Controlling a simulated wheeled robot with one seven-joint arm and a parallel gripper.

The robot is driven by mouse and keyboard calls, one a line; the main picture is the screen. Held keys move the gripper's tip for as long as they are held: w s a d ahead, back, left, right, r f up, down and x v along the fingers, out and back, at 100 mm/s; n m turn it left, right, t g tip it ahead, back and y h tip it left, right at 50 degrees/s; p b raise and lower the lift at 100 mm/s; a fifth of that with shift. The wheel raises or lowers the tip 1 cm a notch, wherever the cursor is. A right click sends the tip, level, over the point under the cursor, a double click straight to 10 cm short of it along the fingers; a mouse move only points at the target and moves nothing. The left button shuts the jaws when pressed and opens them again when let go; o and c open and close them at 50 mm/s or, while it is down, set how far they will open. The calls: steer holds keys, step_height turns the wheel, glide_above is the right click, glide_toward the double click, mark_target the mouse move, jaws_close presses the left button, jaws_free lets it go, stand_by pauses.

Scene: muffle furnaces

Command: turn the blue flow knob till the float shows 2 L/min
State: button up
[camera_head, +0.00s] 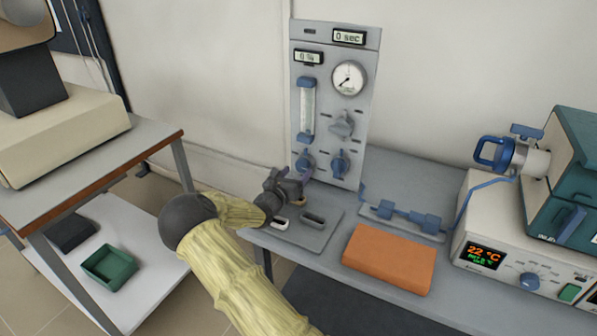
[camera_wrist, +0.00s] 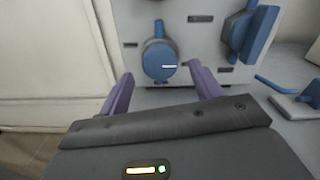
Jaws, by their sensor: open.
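The blue flow knob (camera_head: 304,162) is at the lower left of the upright grey panel (camera_head: 325,45), below the flow tube (camera_head: 307,110). The float inside the tube is too small to read. My gripper (camera_head: 300,180) is just in front of and below this knob. In the wrist view the knob (camera_wrist: 158,64) has a white mark pointing right. The purple fingers of my gripper (camera_wrist: 163,80) are open, one on each side below the knob, with nothing between them. Contact with the knob cannot be seen.
A second blue knob (camera_head: 340,163) is close on the right, with a grey knob (camera_head: 342,123) above it. A round gauge (camera_head: 348,78) is higher up. An orange block (camera_head: 390,258) lies on the bench, and a furnace controller (camera_head: 510,250) stands at right.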

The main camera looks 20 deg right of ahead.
steer(key=shift+x, duration=1.2)
steer(key=shift+c, duration=0.3)
steer(key=c, duration=0.9)
steer(key=n+p, duration=0.2)
steer(key=p, duration=0.1)
steer(key=shift+r, duration=0.3)
steer(key=shift+c, duration=0.2)
steer(key=shift+f+n+p, duration=0.1)
steer(key=shift+n+p, duration=0.7)
steer(key=shift+f+n, duration=0.15)
steer(key=shift+n, duration=0.25)
steer(key=o, duration=1)
